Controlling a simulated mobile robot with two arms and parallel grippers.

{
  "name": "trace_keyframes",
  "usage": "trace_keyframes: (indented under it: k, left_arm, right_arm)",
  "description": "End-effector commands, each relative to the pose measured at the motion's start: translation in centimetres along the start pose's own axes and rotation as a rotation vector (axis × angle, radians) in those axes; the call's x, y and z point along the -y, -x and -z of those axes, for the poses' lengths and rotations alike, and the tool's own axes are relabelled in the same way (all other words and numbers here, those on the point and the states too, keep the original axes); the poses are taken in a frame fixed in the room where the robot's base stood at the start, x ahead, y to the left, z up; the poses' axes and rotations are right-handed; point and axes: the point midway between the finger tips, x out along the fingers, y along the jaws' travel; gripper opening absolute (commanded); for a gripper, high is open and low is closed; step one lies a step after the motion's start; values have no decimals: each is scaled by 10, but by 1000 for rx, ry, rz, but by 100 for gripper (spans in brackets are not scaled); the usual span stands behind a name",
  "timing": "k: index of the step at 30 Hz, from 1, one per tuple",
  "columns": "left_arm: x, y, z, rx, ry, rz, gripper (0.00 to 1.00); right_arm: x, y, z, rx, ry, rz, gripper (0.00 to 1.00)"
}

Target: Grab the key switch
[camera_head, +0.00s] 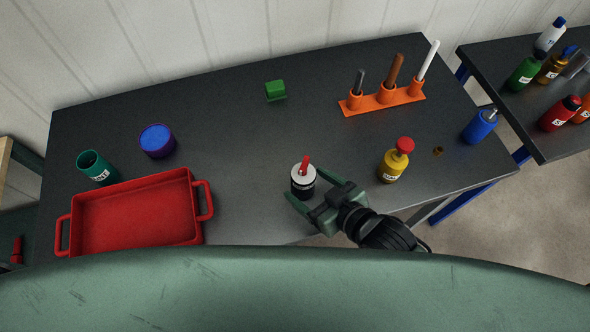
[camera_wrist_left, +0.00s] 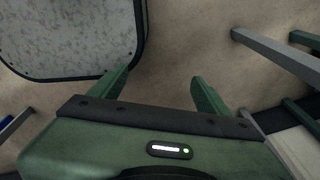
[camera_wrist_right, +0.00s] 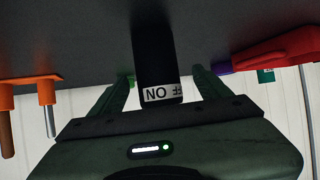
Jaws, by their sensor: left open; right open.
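The key switch (camera_head: 303,189) is a black cylinder with a white ring on top and a red key. It stands upright near the front edge of the table. My right gripper (camera_head: 307,188) is open with its fingers on either side of it. In the right wrist view the switch's black body (camera_wrist_right: 155,45) with its ON/OFF label shows between the open fingers (camera_wrist_right: 160,88); I cannot tell whether they touch it. My left gripper (camera_wrist_left: 158,80) is open and empty above the floor, and does not show in the head view.
A red tray (camera_head: 136,212) lies left on the dark table (camera_head: 230,150), near a green cup (camera_head: 97,168) and blue container (camera_head: 157,141). A yellow bottle (camera_head: 392,167) stands right of my right gripper. An orange tool rack (camera_head: 372,101) and green block (camera_head: 275,90) are behind.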

Motion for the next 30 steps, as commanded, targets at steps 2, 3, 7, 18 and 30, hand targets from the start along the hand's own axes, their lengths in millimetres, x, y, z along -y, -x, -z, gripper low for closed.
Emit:
trace_keyframes:
  k: [2, 3, 7, 18, 30]
  left_arm:
    - [-11, 4, -10, 13, 3, -13, 77]
    - [-18, 5, -15, 21, 5, -21, 77]
    - [-36, 13, -30, 43, 5, -42, 77]
    - [-20, 19, -14, 23, 1, -24, 77]
    - [-19, 19, -13, 20, 4, -23, 77]
  right_arm:
    - [-1, -10, 2, -1, -1, -1, 77]
    - [-1, -14, 2, -2, 0, -1, 77]
    - [-2, -28, 4, -1, -1, -1, 77]
    - [-3, -66, 0, 0, -1, -1, 77]
    - [-3, -66, 0, 0, 0, -1, 14]
